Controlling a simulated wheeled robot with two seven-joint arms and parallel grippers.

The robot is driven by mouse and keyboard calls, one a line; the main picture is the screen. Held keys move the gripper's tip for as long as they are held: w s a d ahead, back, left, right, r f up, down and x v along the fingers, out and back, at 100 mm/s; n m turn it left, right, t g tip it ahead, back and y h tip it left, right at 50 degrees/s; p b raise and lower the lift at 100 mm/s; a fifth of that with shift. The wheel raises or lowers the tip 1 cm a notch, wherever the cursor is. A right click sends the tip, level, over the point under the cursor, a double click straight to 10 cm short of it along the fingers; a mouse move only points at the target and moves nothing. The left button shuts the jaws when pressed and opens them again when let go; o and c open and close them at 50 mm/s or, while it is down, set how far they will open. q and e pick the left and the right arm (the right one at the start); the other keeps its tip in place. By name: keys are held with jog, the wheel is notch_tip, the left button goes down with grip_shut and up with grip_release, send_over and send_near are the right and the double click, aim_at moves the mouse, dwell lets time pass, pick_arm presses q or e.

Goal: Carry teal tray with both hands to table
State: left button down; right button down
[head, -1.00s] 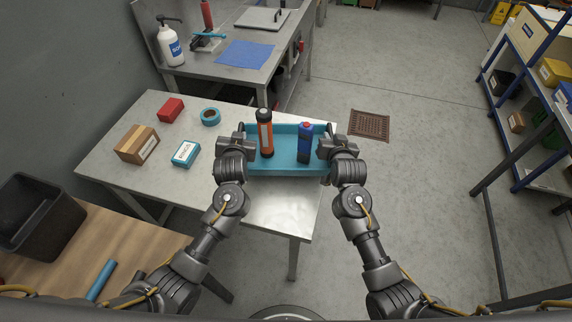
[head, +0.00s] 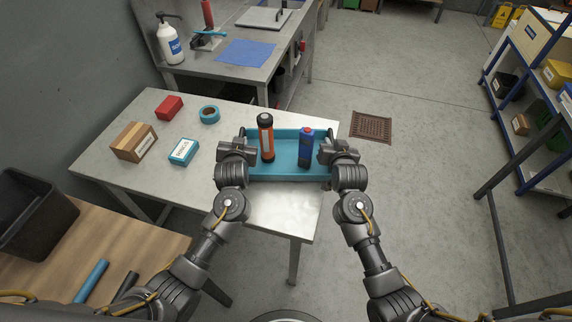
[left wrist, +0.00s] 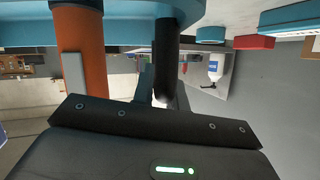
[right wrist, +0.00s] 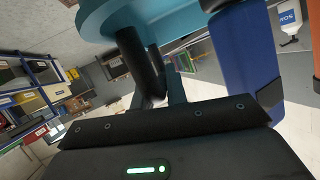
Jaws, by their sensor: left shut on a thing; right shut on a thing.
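The teal tray (head: 285,175) is level in the head view, over the right end of the metal-topped table (head: 225,125). I cannot tell whether it touches the tabletop. An orange bottle with a black cap (head: 266,140) and a blue bottle with a red top (head: 305,147) stand upright in it. My left gripper (head: 240,145) is shut on the dark handle at the tray's left end, which shows in the left wrist view (left wrist: 166,55). My right gripper (head: 328,147) is shut on the right handle, seen in the right wrist view (right wrist: 135,55).
On the table's left part are a cardboard box (head: 134,142), a teal-and-white box (head: 183,151), a red box (head: 169,107) and a teal tape ring (head: 209,114). A wooden bench (head: 125,245) is near left. A floor grate (head: 371,127) lies beyond the table's right edge.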

pick_arm(q)
jog(key=shift+f+b, duration=0.3)
jog(key=shift+f, duration=0.2)
pick_arm(e)
jog(key=shift+f, duration=0.5)
pick_arm(q)
jog(key=c, duration=1.4)
grip_release()
jog(key=shift+r, duration=0.1)
pick_arm(e)
jog(key=c, duration=1.4)
grip_release()
jog(key=shift+r, duration=0.1)
pick_arm(q)
jog(key=v, duration=1.2)
pick_arm(e)
jog(key=v, duration=1.2)
pick_arm(q)
jog(key=shift+r, duration=0.1)
pick_arm(e)
jog(key=shift+r, duration=0.15)
